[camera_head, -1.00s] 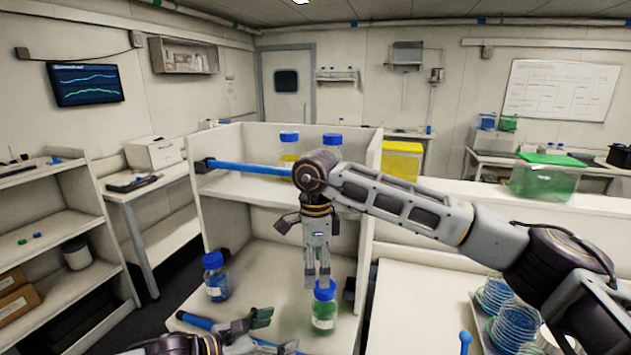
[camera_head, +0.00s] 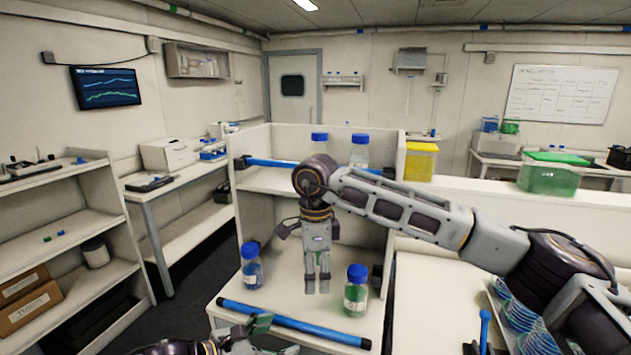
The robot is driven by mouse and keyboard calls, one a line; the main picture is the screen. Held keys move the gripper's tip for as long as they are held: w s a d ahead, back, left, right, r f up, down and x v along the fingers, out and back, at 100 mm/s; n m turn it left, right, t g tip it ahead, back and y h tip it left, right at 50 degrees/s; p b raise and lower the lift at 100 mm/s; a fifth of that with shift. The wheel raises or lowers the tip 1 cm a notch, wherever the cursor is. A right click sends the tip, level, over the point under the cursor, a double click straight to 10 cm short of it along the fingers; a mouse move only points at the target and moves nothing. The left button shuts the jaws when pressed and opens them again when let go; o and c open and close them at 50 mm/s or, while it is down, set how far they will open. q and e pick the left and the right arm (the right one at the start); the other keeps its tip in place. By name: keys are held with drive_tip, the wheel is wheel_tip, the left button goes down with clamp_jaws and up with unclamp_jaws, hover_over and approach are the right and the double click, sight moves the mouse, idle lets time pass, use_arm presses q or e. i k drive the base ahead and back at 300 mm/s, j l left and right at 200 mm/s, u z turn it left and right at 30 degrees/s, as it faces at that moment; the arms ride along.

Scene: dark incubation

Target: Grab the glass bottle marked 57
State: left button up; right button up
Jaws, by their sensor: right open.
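Several glass bottles with blue caps are in view; their label marks are too small to read. A bottle with blue liquid (camera_head: 251,272) stands at the left of the lower shelf. A bottle with green liquid (camera_head: 356,293) stands further right on that shelf. Two more bottles, the left one (camera_head: 320,144) and the right one (camera_head: 360,153), stand on the upper shelf, partly hidden by my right arm. My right gripper (camera_head: 317,288) points down, open and empty, between the two lower bottles, nearer the green one. My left gripper (camera_head: 272,338) is at the bottom edge, partly cut off, its fingers apart.
A blue rod (camera_head: 300,325) lies along the lower shelf's front edge (camera_head: 225,315). Another blue rod (camera_head: 272,163) runs across the upper shelf. A dark object (camera_head: 377,275) stands behind the green bottle. Stacked dishes (camera_head: 535,325) stand on the right bench.

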sight(355, 297)
drive_tip(key=k+j, duration=0.2)
drive_tip(key=j, duration=0.2)
drive_tip(key=k+j, duration=0.2)
drive_tip(key=j, duration=0.2)
drive_tip(key=k+j, duration=0.25)
drive_tip(key=j, duration=0.15)
